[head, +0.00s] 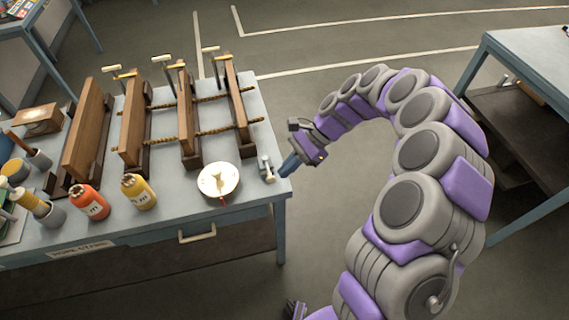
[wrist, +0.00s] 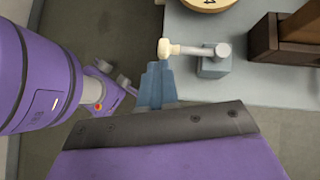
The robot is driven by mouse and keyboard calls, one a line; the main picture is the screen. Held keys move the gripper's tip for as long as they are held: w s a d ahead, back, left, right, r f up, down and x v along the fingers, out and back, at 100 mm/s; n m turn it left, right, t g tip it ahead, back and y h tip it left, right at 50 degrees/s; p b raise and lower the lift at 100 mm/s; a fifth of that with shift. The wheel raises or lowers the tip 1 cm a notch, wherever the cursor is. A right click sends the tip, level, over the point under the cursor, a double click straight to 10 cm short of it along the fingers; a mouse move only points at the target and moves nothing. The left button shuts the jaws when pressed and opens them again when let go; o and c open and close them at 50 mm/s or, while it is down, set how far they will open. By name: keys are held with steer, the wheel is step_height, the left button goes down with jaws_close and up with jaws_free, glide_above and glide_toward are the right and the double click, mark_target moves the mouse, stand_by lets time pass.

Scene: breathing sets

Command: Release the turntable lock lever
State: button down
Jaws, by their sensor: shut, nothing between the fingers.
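The round turntable (head: 219,180) with a pale top lies at the right front of the bench, and its edge shows in the wrist view (wrist: 205,4). Just right of it, at the bench corner, is the lock lever (head: 265,172). In the wrist view, the lever is a grey rod with a cream knob (wrist: 167,48) and a grey mounting block (wrist: 213,65); the knob points left. My gripper (head: 287,168) is beside the bench's right end. Its blue fingers (wrist: 157,70) are shut and empty, just below the knob in the wrist view. I cannot tell whether they touch it.
Wooden boards with clamps (head: 187,115) stand on the bench behind the turntable. An orange bottle (head: 89,202) and a yellow bottle (head: 138,192) stand to its left. Another table (head: 530,60) is at the right. The floor between the tables is open.

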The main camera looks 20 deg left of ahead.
steer(key=shift+s+d+r, duration=0.1)
steer(key=shift+d+r, duration=0.05)
steer(key=shift+d, duration=0.1)
steer(key=a+p, duration=0.2)
steer(key=p, duration=0.1)
steer(key=shift+s+a+m, duration=0.15)
steer(key=shift+s+m, duration=0.25)
steer(key=shift+s+t+y+p, duration=0.15)
steer(key=shift+t+y+p, duration=0.15)
steer(key=shift+p, duration=0.2)
steer(key=shift+s+d+f+m+p, duration=0.2)
steer(key=shift+d+m+p, duration=0.1)
steer(key=shift+m+p, duration=0.25)
steer(key=shift+a+f+y, duration=0.1)
steer(key=shift+f+y, duration=0.05)
steer(key=shift+y, duration=0.15)
steer(key=shift+s, duration=0.1)
steer(key=shift+p, duration=0.3)
